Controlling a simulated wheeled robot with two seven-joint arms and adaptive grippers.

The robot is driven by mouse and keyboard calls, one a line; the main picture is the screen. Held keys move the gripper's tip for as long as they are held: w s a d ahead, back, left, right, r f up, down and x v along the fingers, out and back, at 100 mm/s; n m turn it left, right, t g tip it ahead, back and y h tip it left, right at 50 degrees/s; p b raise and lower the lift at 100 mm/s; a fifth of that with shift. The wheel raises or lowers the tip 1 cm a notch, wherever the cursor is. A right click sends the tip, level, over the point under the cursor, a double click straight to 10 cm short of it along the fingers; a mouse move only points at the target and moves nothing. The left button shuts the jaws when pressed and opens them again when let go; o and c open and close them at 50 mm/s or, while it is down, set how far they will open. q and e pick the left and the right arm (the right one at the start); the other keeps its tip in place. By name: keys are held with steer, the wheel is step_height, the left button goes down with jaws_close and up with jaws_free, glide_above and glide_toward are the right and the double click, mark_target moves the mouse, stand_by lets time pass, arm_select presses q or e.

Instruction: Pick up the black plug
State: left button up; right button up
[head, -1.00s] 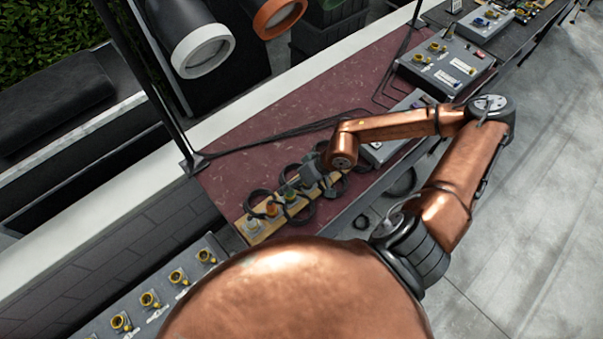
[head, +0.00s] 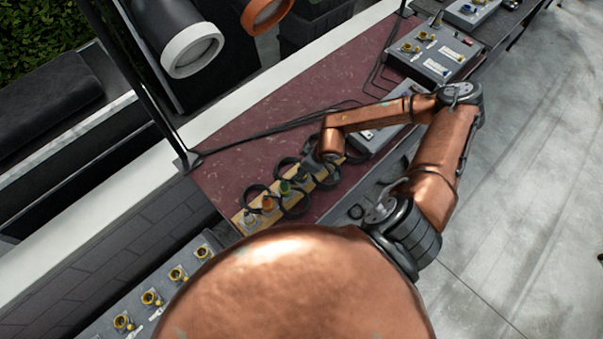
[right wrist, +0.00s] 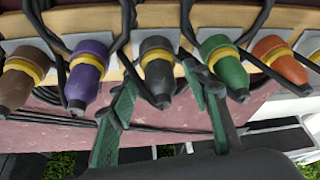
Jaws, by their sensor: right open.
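The black plug (right wrist: 158,75) is dark grey-black with a yellow ring and sits in a wooden strip (right wrist: 207,15) in the right wrist view. A purple plug (right wrist: 88,72) is on its left and a green plug (right wrist: 224,66) on its right. My right gripper (right wrist: 161,78) is open, its green-lined fingers on either side of the black plug, with visible gaps. In the head view my right gripper (head: 314,158) is over the far part of the plug row, and I cannot make out the black plug there. My left gripper is not in view.
A brown plug (right wrist: 22,76) and an orange plug (right wrist: 280,60) flank the row. Black cable loops hang around the plugs. Grey socket boxes (head: 432,60) stand farther along the dark red table (head: 245,130). Another socket panel (head: 165,288) is at the lower left.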

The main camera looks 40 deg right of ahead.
steer(key=c, duration=1.2)
steer(key=shift+o, duration=0.2)
steer(key=shift+r, duration=0.15)
